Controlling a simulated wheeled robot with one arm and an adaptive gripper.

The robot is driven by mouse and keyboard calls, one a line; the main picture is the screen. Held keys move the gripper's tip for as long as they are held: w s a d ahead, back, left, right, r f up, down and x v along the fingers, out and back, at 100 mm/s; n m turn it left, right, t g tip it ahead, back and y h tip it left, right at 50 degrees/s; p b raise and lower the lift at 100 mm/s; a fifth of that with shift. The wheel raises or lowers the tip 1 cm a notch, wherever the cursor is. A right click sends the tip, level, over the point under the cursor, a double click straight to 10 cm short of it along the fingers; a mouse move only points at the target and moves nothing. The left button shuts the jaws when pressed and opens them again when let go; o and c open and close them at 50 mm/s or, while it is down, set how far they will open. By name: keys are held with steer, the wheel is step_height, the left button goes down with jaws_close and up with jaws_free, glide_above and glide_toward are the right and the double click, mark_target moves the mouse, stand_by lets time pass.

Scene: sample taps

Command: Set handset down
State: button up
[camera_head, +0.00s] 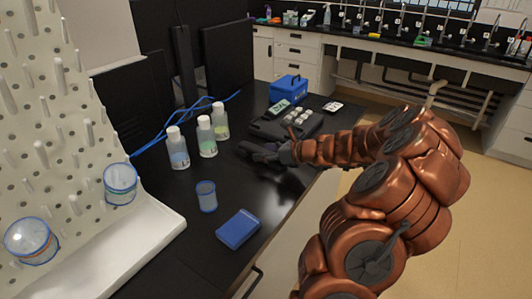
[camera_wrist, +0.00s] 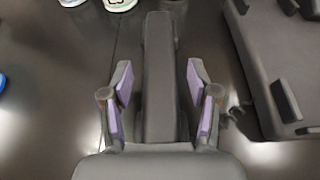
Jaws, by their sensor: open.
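My gripper (camera_head: 258,152) is low over the black bench top, left of and in front of the black tray. In the wrist view my gripper (camera_wrist: 160,95) is open, with a purple-padded finger on each side of a long dark grey bar, which looks like the handset (camera_wrist: 160,75). The bar runs lengthwise between the fingers, and a gap shows between it and each pad. Its near end merges with the dark shape at the bottom of the view. I cannot tell whether it rests flat on the bench.
A black tray (camera_head: 268,130) with several pale round pieces is close right of my gripper; its edge shows in the wrist view (camera_wrist: 262,75). A blue case (camera_head: 288,88) is behind.

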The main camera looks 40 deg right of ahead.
steer(key=b+v, duration=0.1)
steer(key=v, duration=1.1)
steer(key=shift+r, duration=0.1)
